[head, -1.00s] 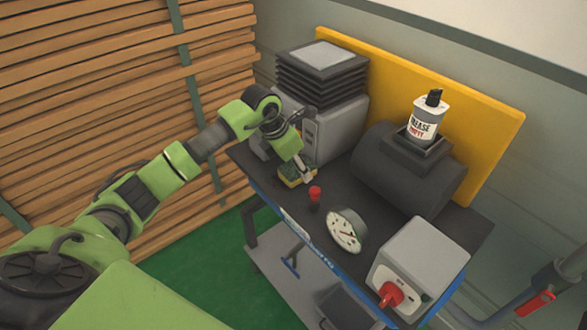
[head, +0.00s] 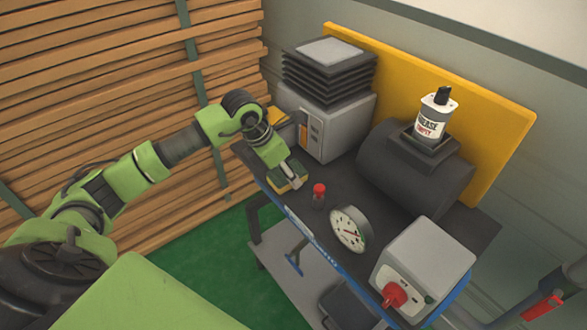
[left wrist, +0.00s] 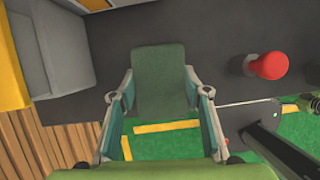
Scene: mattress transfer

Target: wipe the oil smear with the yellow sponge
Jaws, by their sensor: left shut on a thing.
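My left gripper (head: 292,182) is shut on the yellow sponge (head: 284,186), at the front left part of the dark bench top (head: 335,188). In the left wrist view the sponge's green face (left wrist: 159,80) shows between the two fingers of the gripper (left wrist: 158,95). The sponge is low, at or just above the bench top; I cannot tell if it touches. I cannot make out the oil smear in either view. My right gripper is not in view.
A red-capped knob (head: 319,190) stands just right of the sponge, with a round gauge (head: 349,229) beyond. A grey machine (head: 335,120) stands behind. A grey box with red switch (head: 425,262), a dark cylinder (head: 415,172) and a grease bottle (head: 435,117) are further right.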

